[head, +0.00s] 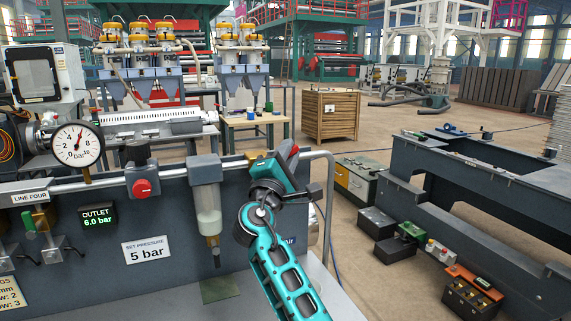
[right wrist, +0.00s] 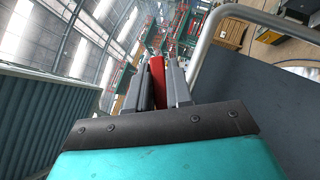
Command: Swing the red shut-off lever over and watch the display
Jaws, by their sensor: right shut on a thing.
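The red shut-off lever (right wrist: 157,80) stands between the two grey fingers of my right gripper (right wrist: 158,90) in the right wrist view, and the fingers are shut on it. In the head view my right gripper (head: 287,160) is at the right end of the pipe on the panel, with a bit of the red lever (head: 294,150) showing beside it. The gripper hides most of the lever and its valve. The outlet display (head: 98,216) on the panel reads 6.0 bar in green. My left gripper is not in view.
A sign (head: 146,250) reads set pressure 5 bar. A grey tube rail (head: 331,200) bends down close to the right of my gripper.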

